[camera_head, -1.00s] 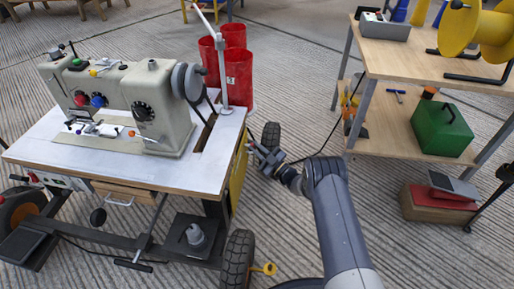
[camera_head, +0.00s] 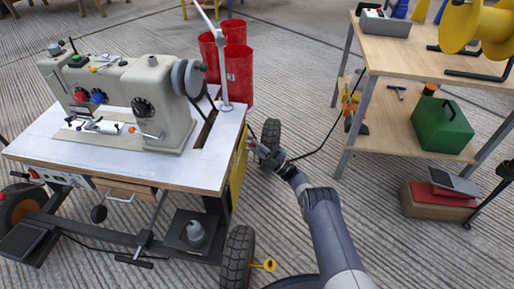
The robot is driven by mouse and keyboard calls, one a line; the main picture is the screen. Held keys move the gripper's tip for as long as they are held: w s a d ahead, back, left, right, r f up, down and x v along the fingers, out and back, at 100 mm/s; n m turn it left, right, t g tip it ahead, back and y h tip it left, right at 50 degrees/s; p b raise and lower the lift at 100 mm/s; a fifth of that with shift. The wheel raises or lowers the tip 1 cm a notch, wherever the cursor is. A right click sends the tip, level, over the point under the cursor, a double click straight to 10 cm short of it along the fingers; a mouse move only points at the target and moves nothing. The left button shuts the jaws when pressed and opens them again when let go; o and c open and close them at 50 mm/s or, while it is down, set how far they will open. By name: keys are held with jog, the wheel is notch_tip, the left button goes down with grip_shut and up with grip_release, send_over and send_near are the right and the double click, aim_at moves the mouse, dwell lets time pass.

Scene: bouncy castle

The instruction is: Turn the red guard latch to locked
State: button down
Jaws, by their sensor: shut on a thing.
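My gripper (camera_head: 254,146) is at the right side of the sewing machine table, against the upper edge of the yellow side panel (camera_head: 238,168). Its jaws are shut on a small part there, at the place of the red guard latch. The latch is too small and too covered by the jaws for me to make out its shape or which way it points. The sewing machine (camera_head: 125,105) stands on the white table top (camera_head: 50,140), to the left of my gripper.
A black wheel (camera_head: 271,132) stands just behind my gripper, and a cable runs right from near it. Red bins (camera_head: 238,75) stand behind the table. A large tyre (camera_head: 238,258) is at the front. A wooden shelf bench (camera_head: 430,62) with a green box (camera_head: 442,126) is at right.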

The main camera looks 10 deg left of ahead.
jog(key=shift+w+d+f, duration=0.1)
dwell(0.5)
jog(key=c, duration=1.5)
grip_release()
jog(key=shift+o, duration=0.2)
jog(key=v, duration=0.7)
jog(key=shift+d, duration=0.2)
